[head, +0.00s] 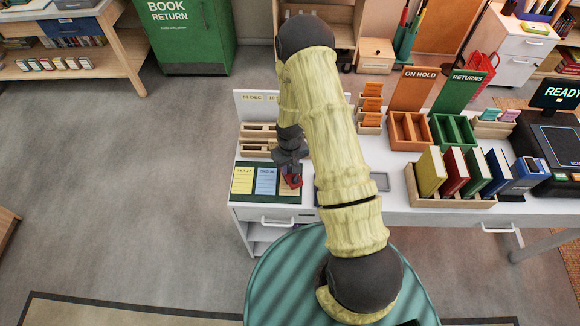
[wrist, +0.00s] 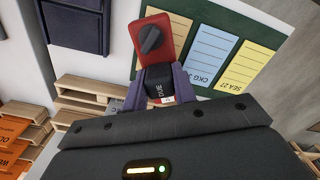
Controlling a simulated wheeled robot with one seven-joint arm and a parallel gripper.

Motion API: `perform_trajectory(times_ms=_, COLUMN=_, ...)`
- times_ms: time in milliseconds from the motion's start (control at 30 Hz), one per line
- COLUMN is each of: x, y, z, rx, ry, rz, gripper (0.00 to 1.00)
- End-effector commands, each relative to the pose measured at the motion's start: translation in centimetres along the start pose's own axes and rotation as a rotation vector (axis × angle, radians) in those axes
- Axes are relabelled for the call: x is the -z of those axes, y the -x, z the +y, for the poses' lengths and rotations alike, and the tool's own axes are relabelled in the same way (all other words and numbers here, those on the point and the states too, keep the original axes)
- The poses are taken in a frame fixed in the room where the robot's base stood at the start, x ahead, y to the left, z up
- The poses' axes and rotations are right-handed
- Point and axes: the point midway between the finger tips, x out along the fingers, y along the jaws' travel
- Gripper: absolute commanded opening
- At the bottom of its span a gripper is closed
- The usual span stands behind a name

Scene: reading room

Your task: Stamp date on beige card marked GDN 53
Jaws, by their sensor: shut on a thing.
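My gripper (head: 291,168) is shut on a date stamp (head: 291,181) over the right end of the green card board (head: 273,190). In the wrist view the stamp (wrist: 158,82) shows a black block lettered DUE between my fingertips (wrist: 158,90), with a red part and a dark knob beyond. A beige card (wrist: 185,32) lies at that end of the board, largely covered by the stamp; its lettering is hidden. Beside it lie a blue card (head: 265,181) and a yellow card (head: 242,180) marked SEA 27. I cannot tell whether the stamp touches the beige card.
Wooden racks (head: 257,141) stand behind the board. A small grey pad (head: 380,181) lies to the right on the white desk. Further right are a book rack (head: 450,199), the orange ON HOLD tray (head: 409,130) and the green RETURNS tray (head: 453,131).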

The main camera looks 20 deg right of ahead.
Motion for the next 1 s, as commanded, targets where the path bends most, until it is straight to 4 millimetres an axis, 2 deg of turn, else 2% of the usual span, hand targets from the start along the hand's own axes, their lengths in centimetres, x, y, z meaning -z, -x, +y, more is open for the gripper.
perform_trajectory(times_ms=33, x=0.0, y=0.6, z=0.0, rx=0.000, ry=0.000, rz=0.001, gripper=0.13)
perform_trajectory(times_ms=600, x=0.0, y=4.1, z=0.0, rx=0.000, ry=-0.001, rz=0.001, gripper=0.13)
perform_trajectory(times_ms=1000, x=0.0, y=4.1, z=0.0, rx=0.000, ry=0.000, rz=0.000, gripper=0.13)
